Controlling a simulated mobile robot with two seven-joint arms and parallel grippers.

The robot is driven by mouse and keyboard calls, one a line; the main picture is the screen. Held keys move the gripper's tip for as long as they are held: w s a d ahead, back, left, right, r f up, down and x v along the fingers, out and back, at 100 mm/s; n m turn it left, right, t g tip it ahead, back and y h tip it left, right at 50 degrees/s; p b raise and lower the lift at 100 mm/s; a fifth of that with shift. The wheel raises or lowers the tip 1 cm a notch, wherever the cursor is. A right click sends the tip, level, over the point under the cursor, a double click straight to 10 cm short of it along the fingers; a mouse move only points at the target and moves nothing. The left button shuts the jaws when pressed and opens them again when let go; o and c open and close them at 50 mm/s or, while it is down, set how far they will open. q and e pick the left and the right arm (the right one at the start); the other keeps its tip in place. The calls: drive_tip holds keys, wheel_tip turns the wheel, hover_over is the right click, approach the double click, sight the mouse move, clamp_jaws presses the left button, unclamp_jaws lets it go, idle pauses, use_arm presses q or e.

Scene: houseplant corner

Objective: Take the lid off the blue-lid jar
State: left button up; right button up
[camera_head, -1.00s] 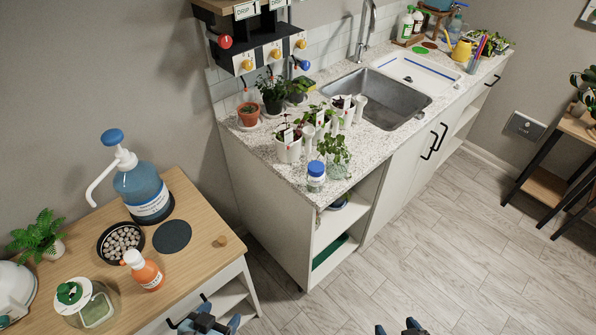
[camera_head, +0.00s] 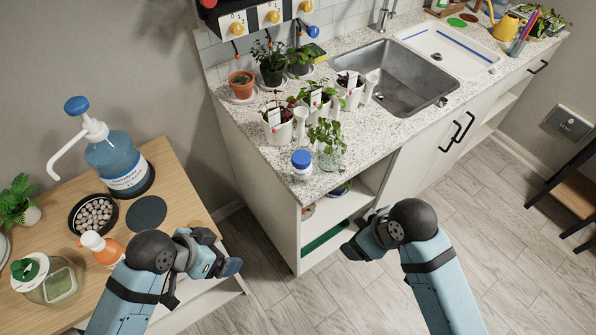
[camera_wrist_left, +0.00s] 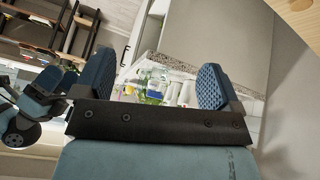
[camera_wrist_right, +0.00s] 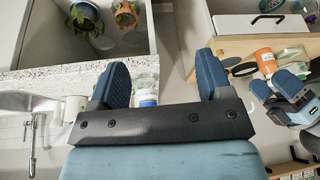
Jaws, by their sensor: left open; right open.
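The blue-lid jar (camera_head: 301,165) stands upright at the near corner of the speckled counter, its blue lid (camera_head: 301,158) on top. It also shows between the fingers in the right wrist view (camera_wrist_right: 147,92). In the left wrist view a small blue and clear shape (camera_wrist_left: 154,92) shows between the fingers, partly hidden. My left gripper (camera_head: 236,266) is open and empty, to the left of and nearer than the jar, by the wooden table. My right gripper (camera_head: 357,232) is open and empty, to the right of and nearer than the jar, over the floor.
A glass with a leafy cutting (camera_head: 329,157) stands close beside the jar on its right. White plant pots (camera_head: 278,131) stand behind it. The wooden table (camera_head: 181,190) at left holds a pump bottle (camera_head: 124,163) and an orange bottle (camera_head: 108,253). The floor in front is clear.

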use_arm(q)
drive_tip(key=w+d+m+h, duration=0.2)
drive_tip(key=w+d+m, duration=0.1)
drive_tip(key=w+d, duration=0.1)
use_arm(e)
drive_tip(key=w+a+r+n, duration=0.1)
drive_tip(key=w+a+n, duration=0.35)
drive_tip(key=a, duration=0.25)
drive_tip(key=n+g+h, duration=0.3)
drive_tip(key=n+h, duration=0.1)
drive_tip(key=n, duration=0.7)
approach(298, 166)
drive_tip(key=shift+w+d+f, duration=0.1)
drive_tip(key=shift+w+d, duration=0.2)
drive_tip(key=shift+w, duration=0.2)
drive_tip(key=shift+w+d+f, duration=0.15)
drive_tip(key=shift+w+d, duration=0.1)
drive_tip(key=shift+w, duration=0.25)
use_arm(q)
drive_tip(key=m+h, duration=0.3)
drive_tip(key=h, duration=0.2)
approach(301, 172)
wheel_tip(301, 172, down, 3)
drive_tip(key=w+a, duration=0.1)
drive_tip(key=a, duration=0.2)
drive_tip(key=shift+t, duration=0.3)
drive_tip(key=x, duration=1.3)
drive_tip(key=shift+d+r, duration=0.2)
drive_tip(key=shift+r, duration=0.05)
